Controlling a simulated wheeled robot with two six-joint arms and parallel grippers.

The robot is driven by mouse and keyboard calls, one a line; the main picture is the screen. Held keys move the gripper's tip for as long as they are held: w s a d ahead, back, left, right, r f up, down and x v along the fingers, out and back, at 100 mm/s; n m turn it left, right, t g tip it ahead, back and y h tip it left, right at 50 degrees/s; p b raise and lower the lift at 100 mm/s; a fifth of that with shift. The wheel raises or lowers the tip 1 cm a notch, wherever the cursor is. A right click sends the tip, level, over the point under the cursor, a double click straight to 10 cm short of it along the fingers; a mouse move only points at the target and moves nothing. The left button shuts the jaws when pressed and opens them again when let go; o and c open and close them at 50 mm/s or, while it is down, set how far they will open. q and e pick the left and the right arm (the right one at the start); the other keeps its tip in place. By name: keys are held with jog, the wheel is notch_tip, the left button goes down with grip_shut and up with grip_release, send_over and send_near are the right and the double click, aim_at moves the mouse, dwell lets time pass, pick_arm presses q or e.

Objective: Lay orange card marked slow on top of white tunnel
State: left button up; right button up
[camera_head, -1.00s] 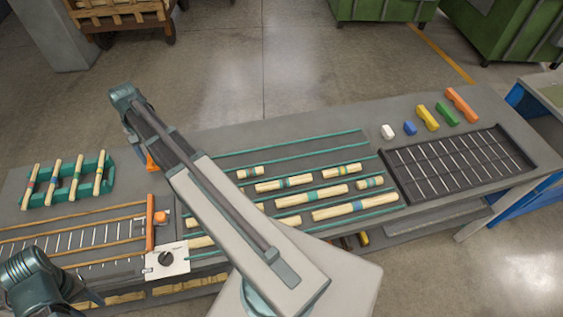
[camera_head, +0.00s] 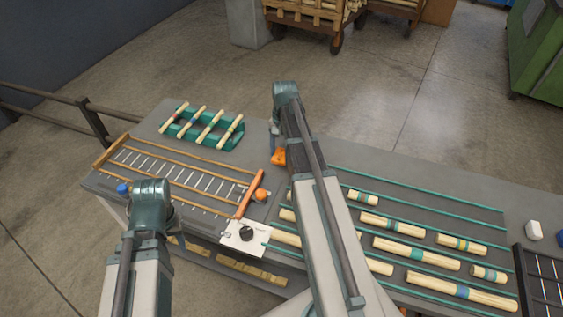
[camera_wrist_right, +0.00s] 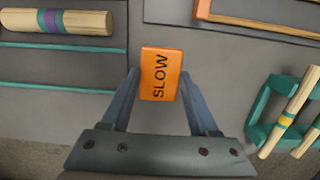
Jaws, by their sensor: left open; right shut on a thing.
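My right gripper (camera_head: 277,143) is shut on the orange card (camera_wrist_right: 160,75) marked SLOW. In the head view the card (camera_head: 279,158) shows as a small orange patch over the table, between the green rack and the teal rails. A small white block (camera_head: 533,229) stands at the far right of the table; I cannot tell whether it is the tunnel.
A green rack (camera_head: 209,140) with several banded sticks stands at the back left. A slatted bed with orange rails (camera_head: 190,150) lies in front of it. Teal rails (camera_head: 420,190) hold several wooden dowels. A blue piece (camera_head: 560,238) sits beside the white block.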

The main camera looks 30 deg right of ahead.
aim_at(281, 154)
jog(key=shift+f+b, duration=1.95)
jog(key=shift+r, duration=0.15)
jog(key=o, duration=0.9)
jog(key=shift+f, duration=0.2)
jog(key=shift+c, duration=0.2)
jog(key=o, duration=0.5)
jog(key=shift+c, duration=0.2)
jog(key=shift+r, duration=0.15)
